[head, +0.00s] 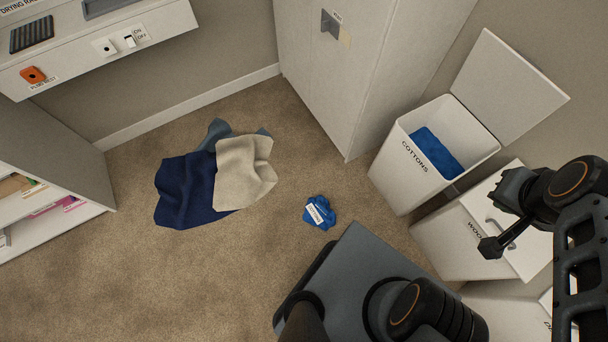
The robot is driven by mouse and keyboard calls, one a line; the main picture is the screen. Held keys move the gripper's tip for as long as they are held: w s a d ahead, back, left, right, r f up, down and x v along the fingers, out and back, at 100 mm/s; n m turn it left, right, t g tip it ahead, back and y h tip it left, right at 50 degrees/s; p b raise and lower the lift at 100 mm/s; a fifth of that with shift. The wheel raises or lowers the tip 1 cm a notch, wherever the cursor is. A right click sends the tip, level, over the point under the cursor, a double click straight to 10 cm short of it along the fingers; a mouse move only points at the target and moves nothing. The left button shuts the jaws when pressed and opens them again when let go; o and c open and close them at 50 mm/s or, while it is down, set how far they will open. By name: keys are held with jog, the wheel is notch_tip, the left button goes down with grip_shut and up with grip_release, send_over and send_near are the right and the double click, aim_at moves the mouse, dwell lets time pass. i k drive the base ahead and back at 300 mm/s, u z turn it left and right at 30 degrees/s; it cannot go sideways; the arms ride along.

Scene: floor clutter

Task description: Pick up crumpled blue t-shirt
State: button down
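A small crumpled blue cloth (325,223), which looks like the t-shirt, lies on the carpet near the picture's centre. A white label with dark print lies across it; the print is too small to read. My gripper (488,221) is at the right side, far from this cloth and over the lidded white bins. Its two fingers are spread apart with nothing between them. Another blue cloth (435,152) lies inside the open bin marked COTTONS (397,168).
A navy cloth (185,190), a beige cloth (245,170) and a grey-blue cloth (216,131) lie heaped to the left. A tall white cabinet (330,90) stands behind. A closed bin (450,240) stands at right. Carpet (150,285) at lower left is clear.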

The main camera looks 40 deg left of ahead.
aim_at(318, 213)
jog(key=k, duration=0.8)
jog(key=z, duration=0.8)
jog(key=i, duration=0.85)
jog(key=u, duration=4.4)
jog(key=i, duration=0.65)
jog(key=z, duration=2.3)
